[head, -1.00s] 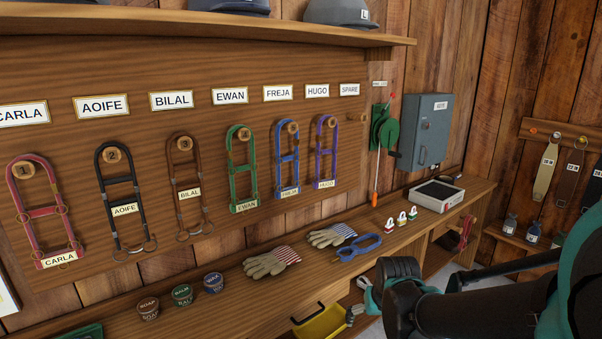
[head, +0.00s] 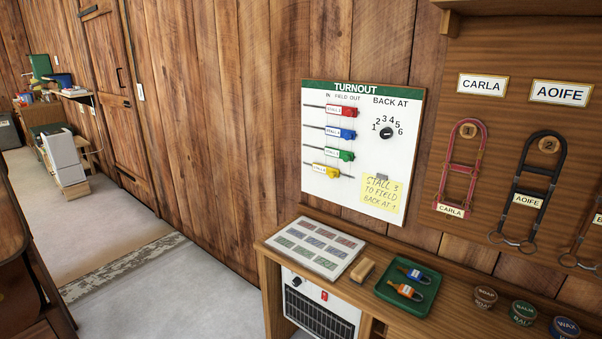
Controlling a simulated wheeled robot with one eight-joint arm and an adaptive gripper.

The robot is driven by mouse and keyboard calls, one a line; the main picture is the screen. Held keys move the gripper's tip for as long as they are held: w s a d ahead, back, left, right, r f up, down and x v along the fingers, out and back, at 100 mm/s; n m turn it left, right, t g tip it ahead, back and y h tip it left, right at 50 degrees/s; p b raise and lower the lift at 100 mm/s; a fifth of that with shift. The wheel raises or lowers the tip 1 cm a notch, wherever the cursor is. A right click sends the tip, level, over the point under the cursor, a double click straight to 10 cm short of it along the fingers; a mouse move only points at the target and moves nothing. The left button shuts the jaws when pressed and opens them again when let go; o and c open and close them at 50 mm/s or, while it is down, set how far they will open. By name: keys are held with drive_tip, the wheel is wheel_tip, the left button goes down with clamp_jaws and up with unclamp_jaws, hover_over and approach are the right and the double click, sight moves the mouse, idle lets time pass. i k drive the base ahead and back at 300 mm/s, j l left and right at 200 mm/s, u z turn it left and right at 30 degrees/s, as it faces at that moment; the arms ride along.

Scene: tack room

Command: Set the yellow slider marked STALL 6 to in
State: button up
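The white TURNOUT board (head: 313,150) hangs on the plank wall, with a green header and columns IN, FIELD and OUT. Its lowest slider is the yellow slider (head: 333,173), with a pale label too small to read. It sits farther left on its rail than the sliders above; bare rail shows to its right. I cannot tell exactly which column it is in. Above it are the red slider (head: 349,111), blue slider (head: 348,134) and green slider (head: 347,155), all farther right. My gripper is not in the current head view.
A BACK AT dial (head: 386,132) and a yellow note (head: 382,194) share the board. Below, the bench (head: 390,322) holds a panel of tiles (head: 317,247), a brush (head: 362,271), a green tray (head: 392,297) with two tagged items, and tins (head: 485,297). Open floor (head: 185,290) lies at left.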

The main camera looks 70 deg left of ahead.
sight(332, 172)
drive_tip(key=u, duration=2.35)
